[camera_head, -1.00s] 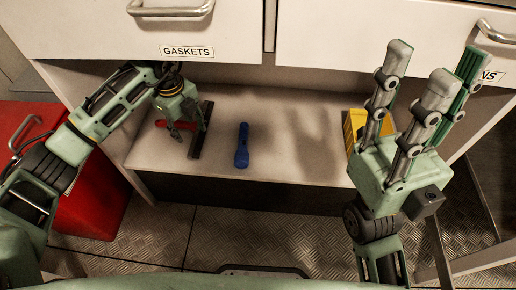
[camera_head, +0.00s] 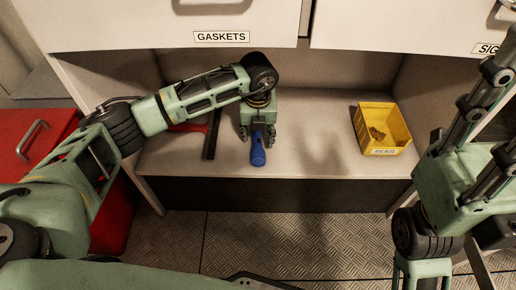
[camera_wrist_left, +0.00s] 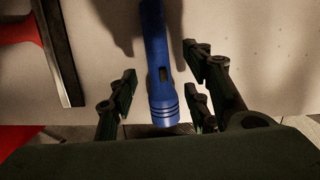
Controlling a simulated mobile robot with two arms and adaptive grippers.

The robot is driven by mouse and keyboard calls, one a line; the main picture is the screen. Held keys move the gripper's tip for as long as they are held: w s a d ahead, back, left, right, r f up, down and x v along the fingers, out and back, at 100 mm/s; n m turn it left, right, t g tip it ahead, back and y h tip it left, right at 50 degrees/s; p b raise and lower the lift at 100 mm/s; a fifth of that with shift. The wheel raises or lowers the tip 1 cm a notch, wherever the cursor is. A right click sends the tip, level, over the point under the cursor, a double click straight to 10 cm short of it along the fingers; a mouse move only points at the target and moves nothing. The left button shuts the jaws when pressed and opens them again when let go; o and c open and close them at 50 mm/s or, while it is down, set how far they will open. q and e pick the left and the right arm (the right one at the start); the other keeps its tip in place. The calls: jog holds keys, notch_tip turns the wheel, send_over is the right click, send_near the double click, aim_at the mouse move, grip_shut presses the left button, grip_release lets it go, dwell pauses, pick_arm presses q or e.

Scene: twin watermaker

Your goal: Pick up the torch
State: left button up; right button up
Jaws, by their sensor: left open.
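The blue torch (camera_head: 258,152) lies on the shelf under the gaskets drawer, its wide head toward the shelf's front edge. My left gripper (camera_head: 258,136) is above it, its fingers open on either side; its palm hides the torch's far part in the head view. In the left wrist view the torch (camera_wrist_left: 158,70) lies between the open fingers of the left gripper (camera_wrist_left: 158,100), with a gap on each side. My right gripper (camera_head: 502,110) is raised at the right edge, away from the torch, with its fingertips partly cut off.
A red-handled tool with a dark bar (camera_head: 211,135) lies just left of the torch. A yellow bin (camera_head: 382,130) stands on the shelf to the right, with bare shelf between. Drawers (camera_head: 170,22) overhang the shelf. A red box (camera_head: 45,130) stands at the left.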

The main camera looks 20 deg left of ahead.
aim_at(257, 141)
pick_arm(q)
jog(key=f, duration=0.1)
jog(key=f+b, duration=0.1)
jog(key=shift+w+a+f, duration=0.15)
jog(key=shift+w+f, duration=0.05)
jog(key=shift+f, duration=0.15)
grip_shut()
